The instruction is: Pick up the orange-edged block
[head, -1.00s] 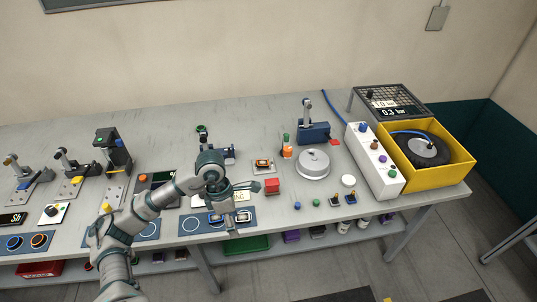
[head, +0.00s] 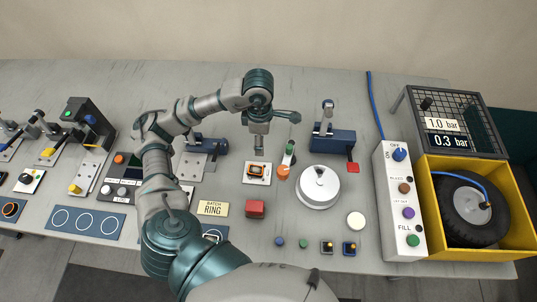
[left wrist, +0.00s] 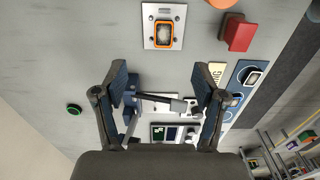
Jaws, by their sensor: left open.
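The orange-edged block (head: 256,170) lies on a small white plate (head: 250,180) near the middle of the bench. It has a dark frame, an orange edge and a pale centre. In the left wrist view the block (left wrist: 164,32) is near the top, beyond the fingertips. My left gripper (head: 259,146) points down just behind the block in the head view. Its two fingers (left wrist: 161,84) are spread apart with nothing between them, and the block is not in contact with them. My right gripper is not in view.
A red block (head: 255,208) and a "BATCH RING" sign (head: 213,208) are in front. A blue clamp (head: 333,139) is behind these. A yellow box (head: 436,200) holds a tyre.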

